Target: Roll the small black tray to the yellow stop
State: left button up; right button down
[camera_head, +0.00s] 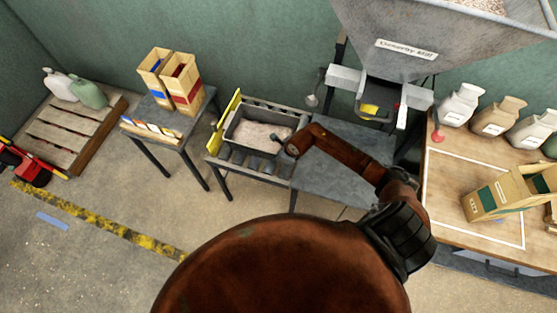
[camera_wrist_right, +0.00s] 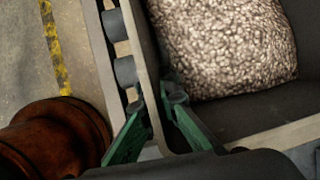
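The small black tray (camera_head: 232,131), filled with pale grain (camera_head: 262,136), sits on the roller table (camera_head: 224,157) in the head view. The yellow stop (camera_head: 227,112) stands upright along the left end of the rollers, close to the tray's left side. My right gripper (camera_head: 283,143) is at the tray's right end. In the right wrist view its green fingers (camera_wrist_right: 152,103) straddle the tray wall (camera_wrist_right: 147,62), one on each side, and appear closed on it. The grain (camera_wrist_right: 222,45) lies just beyond the inner finger. My left gripper is not in view.
A grey table (camera_head: 335,185) adjoins the rollers on the right, below a large metal hopper (camera_head: 400,45). Sacks (camera_head: 497,117) and a wooden worktop (camera_head: 455,180) are at the right.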

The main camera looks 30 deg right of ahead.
jog(key=shift+w+a+b, duration=0.3)
jog(key=shift+w+a, duration=0.4)
jog(key=shift+w, duration=0.3)
jog(key=shift+r, duration=0.1)
dwell(0.6)
jog(key=c, duration=2.1)
grip_release()
jog(key=v, duration=1.1)
jog(key=shift+s+r, duration=0.2)
jog(key=shift+r, duration=0.15)
